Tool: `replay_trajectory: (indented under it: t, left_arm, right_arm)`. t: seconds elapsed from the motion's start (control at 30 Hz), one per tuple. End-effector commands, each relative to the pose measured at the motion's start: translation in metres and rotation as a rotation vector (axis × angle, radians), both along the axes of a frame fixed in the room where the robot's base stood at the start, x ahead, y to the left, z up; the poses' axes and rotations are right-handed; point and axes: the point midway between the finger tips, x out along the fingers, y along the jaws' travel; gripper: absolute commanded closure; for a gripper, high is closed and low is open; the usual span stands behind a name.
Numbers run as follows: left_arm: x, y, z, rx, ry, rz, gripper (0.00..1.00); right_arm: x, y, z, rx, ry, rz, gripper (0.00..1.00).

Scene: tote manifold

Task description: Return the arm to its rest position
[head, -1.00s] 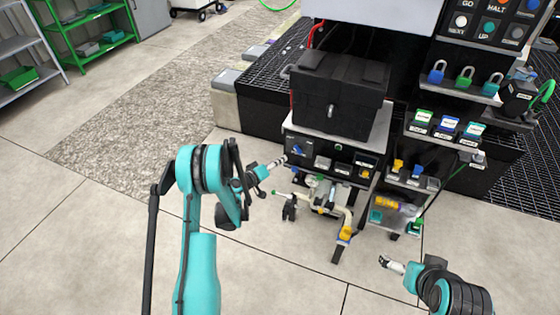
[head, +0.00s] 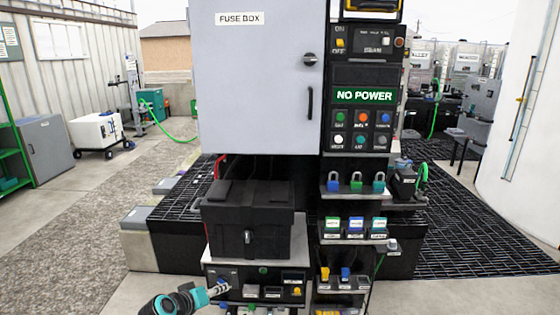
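My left gripper (head: 216,291) shows at the bottom of the head view, at the end of my teal and black arm. It is in front of the control panel (head: 258,284) under the black box, close to the panel's left part. Its fingers are small and partly cut by the view, so I cannot tell whether they are open or shut. I see nothing clearly held in it. My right arm and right gripper are out of view.
A grey fuse box (head: 262,90) hangs above a black box (head: 247,218) with a latch. To the right are a "NO POWER" panel (head: 364,96), several padlocks (head: 356,182) and shelves of small labelled blocks (head: 355,225). Open floor lies to the left (head: 60,255).

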Motion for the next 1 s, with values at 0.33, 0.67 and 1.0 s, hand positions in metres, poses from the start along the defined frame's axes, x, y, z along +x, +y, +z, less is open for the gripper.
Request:
replay_trajectory:
  t: [0.33,0.67,1.0]
  left_arm:
    - [-0.131,-0.034,0.052,0.224,0.137,-0.061,0.66]
    - [-0.253,-0.03,0.05,0.438,0.228,-0.08,0.66]
    - [-0.291,-0.02,0.041,0.518,0.253,-0.076,0.66]
  right_arm:
    - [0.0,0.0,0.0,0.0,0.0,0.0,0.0]
    - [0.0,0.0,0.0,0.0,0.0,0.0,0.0]
    - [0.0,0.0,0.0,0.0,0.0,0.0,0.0]
